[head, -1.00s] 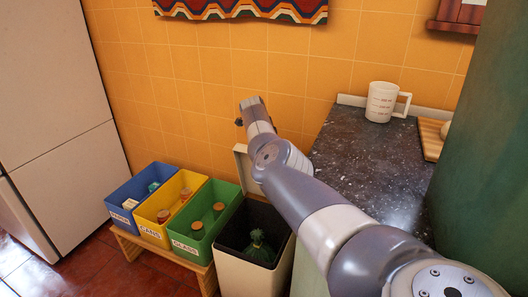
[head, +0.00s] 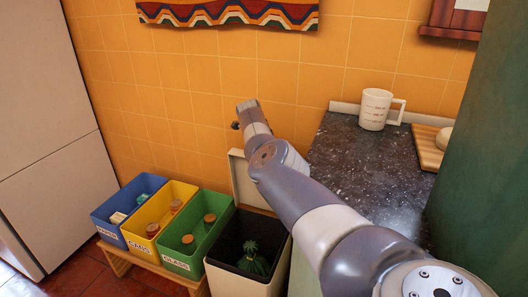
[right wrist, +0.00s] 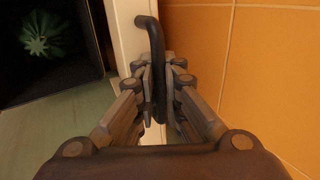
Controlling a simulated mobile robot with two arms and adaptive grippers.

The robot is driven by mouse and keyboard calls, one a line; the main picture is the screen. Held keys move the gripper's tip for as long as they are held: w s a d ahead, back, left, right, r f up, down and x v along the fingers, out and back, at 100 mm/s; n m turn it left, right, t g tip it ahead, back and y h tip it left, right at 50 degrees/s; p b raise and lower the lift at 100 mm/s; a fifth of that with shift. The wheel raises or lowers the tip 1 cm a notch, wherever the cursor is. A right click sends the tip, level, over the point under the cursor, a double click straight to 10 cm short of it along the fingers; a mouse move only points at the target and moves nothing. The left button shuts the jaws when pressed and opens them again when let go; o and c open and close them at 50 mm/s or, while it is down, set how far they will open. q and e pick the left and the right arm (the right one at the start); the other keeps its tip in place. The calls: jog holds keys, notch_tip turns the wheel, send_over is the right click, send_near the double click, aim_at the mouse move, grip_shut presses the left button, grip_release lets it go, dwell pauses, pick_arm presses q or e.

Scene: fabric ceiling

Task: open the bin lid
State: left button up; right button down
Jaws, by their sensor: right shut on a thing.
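The bin is a cream box (head: 240,284) with a dark inside, low in the middle of the head view. A green leafy or bag-like thing (head: 252,258) lies in it, also seen in the right wrist view (right wrist: 48,32). The pale lid (head: 240,180) stands raised at the bin's back, partly hidden by my right arm; its edge (right wrist: 130,38) shows in the right wrist view. My right gripper (right wrist: 158,82) is shut on the lid's dark bar handle (right wrist: 150,32). My left gripper is out of view.
Blue (head: 128,213), yellow (head: 160,217) and green (head: 198,240) sorting boxes stand on a wooden bench left of the bin. A dark counter (head: 370,165) with a measuring cup (head: 375,108) lies to the right. A tiled wall (head: 195,110) is close behind.

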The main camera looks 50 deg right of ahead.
jog(key=shift+w+r, duration=0.15)
jog(key=shift+r, duration=0.1)
jog(key=c, duration=2)
grip_release()
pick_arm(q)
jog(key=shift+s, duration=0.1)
pick_arm(e)
jog(key=shift+o, duration=0.2)
jog(key=shift+a+r, duration=0.1)
jog(key=shift+a, duration=0.05)
jog(key=shift+a+r, duration=0.1)
jog(key=shift+r, duration=0.15)
jog(key=shift+s+a+r, duration=0.35)
jog(key=shift+a+r, duration=0.1)
jog(key=shift+r, duration=0.15)
jog(key=v, duration=1)
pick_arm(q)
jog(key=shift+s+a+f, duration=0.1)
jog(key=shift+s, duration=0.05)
pick_arm(e)
jog(key=shift+f, duration=0.15)
